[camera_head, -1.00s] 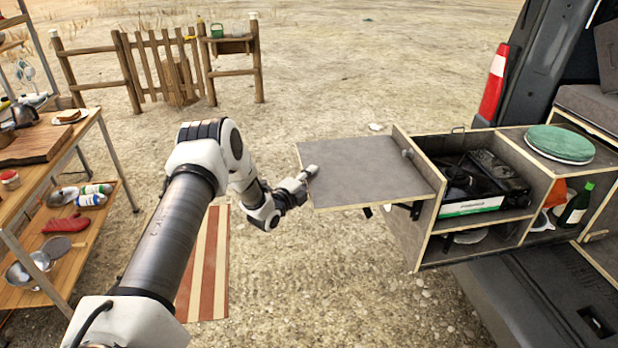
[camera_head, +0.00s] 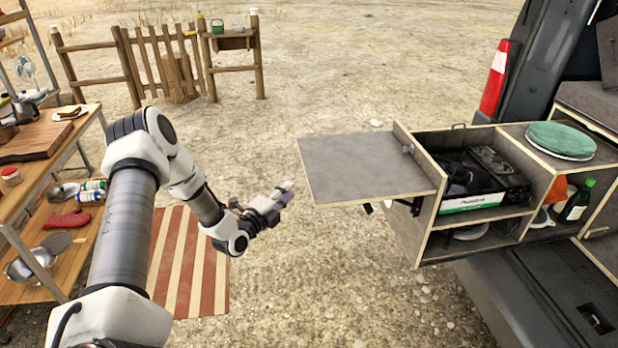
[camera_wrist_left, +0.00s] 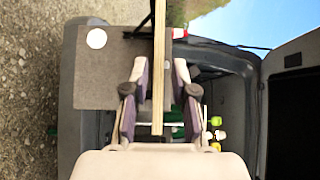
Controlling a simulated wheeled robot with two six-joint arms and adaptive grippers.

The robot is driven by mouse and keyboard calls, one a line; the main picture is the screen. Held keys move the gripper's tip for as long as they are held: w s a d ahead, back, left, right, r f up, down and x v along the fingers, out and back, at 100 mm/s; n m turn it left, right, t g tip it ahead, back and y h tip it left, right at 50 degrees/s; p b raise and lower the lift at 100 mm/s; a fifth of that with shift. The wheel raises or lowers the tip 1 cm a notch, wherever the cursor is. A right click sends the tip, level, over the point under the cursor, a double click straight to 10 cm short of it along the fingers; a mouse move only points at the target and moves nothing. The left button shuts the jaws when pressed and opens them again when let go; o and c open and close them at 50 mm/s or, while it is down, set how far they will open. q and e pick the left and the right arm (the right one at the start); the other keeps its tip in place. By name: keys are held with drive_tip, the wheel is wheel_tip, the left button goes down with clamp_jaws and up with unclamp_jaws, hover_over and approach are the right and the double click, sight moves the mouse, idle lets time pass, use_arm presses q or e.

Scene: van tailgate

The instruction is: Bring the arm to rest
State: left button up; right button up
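My left arm reaches in from the left in the head view. Its left gripper (camera_head: 284,193) hangs in the air over the ground, just left of the grey fold-out panel (camera_head: 365,168) and apart from it. In the left wrist view the two fingers of the left gripper (camera_wrist_left: 160,88) stand apart with a clear gap. A pale wooden edge (camera_wrist_left: 159,45) shows behind that gap, and nothing appears to be held. My right gripper is in neither view.
A wooden shelf (camera_head: 62,258) with kitchenware stands left of my arm. A striped mat (camera_head: 190,270) lies below. Open ground lies behind.

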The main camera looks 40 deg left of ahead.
use_arm(q)
drive_tip(key=s+d+f+n+g+h, duration=0.2)
drive_tip(key=s+d+f+n+g, duration=0.3)
drive_tip(key=d+f, duration=0.4)
drive_tip(key=s+d+f+n+g+h, duration=0.1)
drive_tip(key=s+d+f+n+g, duration=0.4)
drive_tip(key=d, duration=0.6)
drive_tip(key=s+d+f+n+g, duration=0.2)
drive_tip(key=s, duration=0.5)
drive_tip(key=s+d+f+n+g+y, duration=0.1)
drive_tip(key=s+d+f+n+g, duration=0.1)
drive_tip(key=s, duration=0.6)
drive_tip(key=s+d+f+n+g, duration=0.1)
drive_tip(key=s+d+n+g, duration=0.2)
drive_tip(key=s, duration=0.4)
drive_tip(key=shift+s+d+f+n+g, duration=0.2)
drive_tip(key=shift+f+n+g, duration=0.2)
drive_tip(key=shift+g, duration=0.1)
